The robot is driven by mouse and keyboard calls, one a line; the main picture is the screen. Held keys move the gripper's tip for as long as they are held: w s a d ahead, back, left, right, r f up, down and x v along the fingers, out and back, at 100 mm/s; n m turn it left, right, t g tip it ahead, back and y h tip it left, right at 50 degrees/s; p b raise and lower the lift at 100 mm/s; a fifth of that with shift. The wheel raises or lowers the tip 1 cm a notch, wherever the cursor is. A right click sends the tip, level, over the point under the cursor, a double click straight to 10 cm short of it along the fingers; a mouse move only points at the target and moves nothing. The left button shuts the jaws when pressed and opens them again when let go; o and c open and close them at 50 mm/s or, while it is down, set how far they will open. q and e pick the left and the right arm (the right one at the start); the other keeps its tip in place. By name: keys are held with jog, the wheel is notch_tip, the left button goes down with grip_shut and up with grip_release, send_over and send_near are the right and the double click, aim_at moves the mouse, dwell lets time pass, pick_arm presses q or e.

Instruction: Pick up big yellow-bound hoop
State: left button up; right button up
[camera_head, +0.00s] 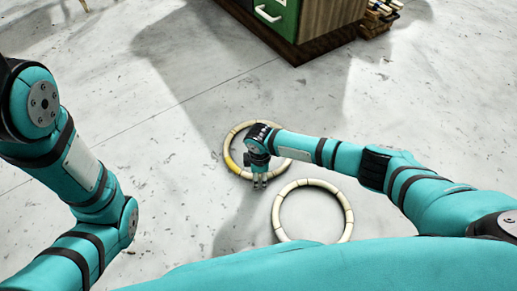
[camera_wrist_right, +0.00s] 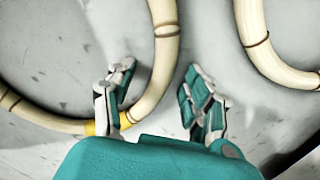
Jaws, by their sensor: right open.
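The yellow-bound hoop (camera_head: 229,147) is a pale rattan ring lying flat on the floor, with a yellow binding on its lower left. My right gripper (camera_head: 260,183) is open at the hoop's near side, and my right wrist hides part of the ring. In the right wrist view, the yellow-bound hoop (camera_wrist_right: 164,50) runs between my two open fingers (camera_wrist_right: 158,98). One finger is on the ring's inner side and the other outside it. The yellow binding shows beside the left finger. I cannot tell the gripper's exact height. My left gripper is outside the view.
A second pale hoop (camera_head: 347,208) without visible yellow lies nearer and to the right; it also shows in the right wrist view (camera_wrist_right: 257,45). A green and brown cabinet (camera_head: 325,22) stands at the back, with a stack of pieces (camera_head: 378,17) beside it. The floor left is clear.

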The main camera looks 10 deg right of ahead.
grip_shut()
jog(key=shift+r, duration=0.15)
